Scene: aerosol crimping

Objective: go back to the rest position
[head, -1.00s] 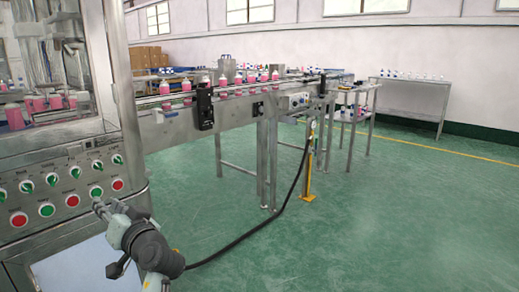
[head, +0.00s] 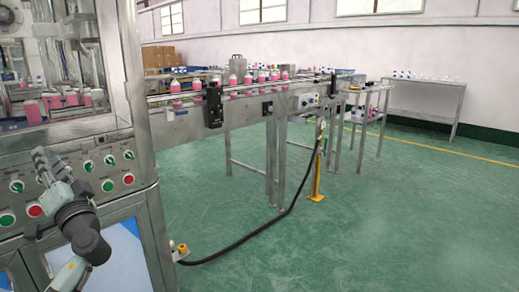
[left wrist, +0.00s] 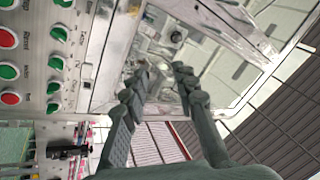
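My left gripper (head: 45,160) is in front of the machine's control panel (head: 150,170) at the left of the head view, with its fingers pointing up. In the left wrist view its two fingers (left wrist: 161,72) are apart, with an empty gap between them. The panel's green and red buttons and switches (left wrist: 8,68) stand at the left of that view, clear of the fingers. In the head view, my arm hides part of the panel. My right gripper is not in view.
A conveyor (head: 240,108) with pink bottles runs from the machine toward the back right. A black hose (head: 245,238) curves over the green floor (head: 370,230) to a yellow post (head: 317,178). A side table (head: 428,86) holds bottles. The floor at the right is clear.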

